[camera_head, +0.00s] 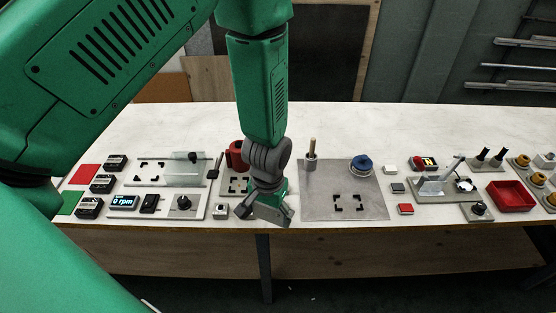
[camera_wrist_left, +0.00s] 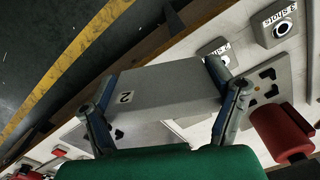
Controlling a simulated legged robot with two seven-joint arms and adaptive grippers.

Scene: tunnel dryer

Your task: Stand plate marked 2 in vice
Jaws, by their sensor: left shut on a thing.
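The grey plate marked 2 (camera_wrist_left: 165,85) is between the two fingers of my left gripper (camera_wrist_left: 150,90) in the left wrist view, its label facing the camera. In the head view my left gripper (camera_head: 264,210) is low over the bench's front edge, shut on the plate, whose light face (camera_head: 273,213) shows only in part. A red rounded part (camera_head: 236,156) stands just behind the gripper beside a small grey base with black corner marks (camera_head: 232,188). It also shows in the left wrist view (camera_wrist_left: 278,133). I cannot tell for sure which thing is the vice. My right gripper is out of view.
Right of the gripper lies a wide grey board (camera_head: 325,190) with a post (camera_head: 311,152) and a blue round part (camera_head: 361,164). A red tray (camera_head: 511,196) is far right. A readout (camera_head: 123,202) and a knob (camera_head: 183,202) are left. The bench's back strip is clear.

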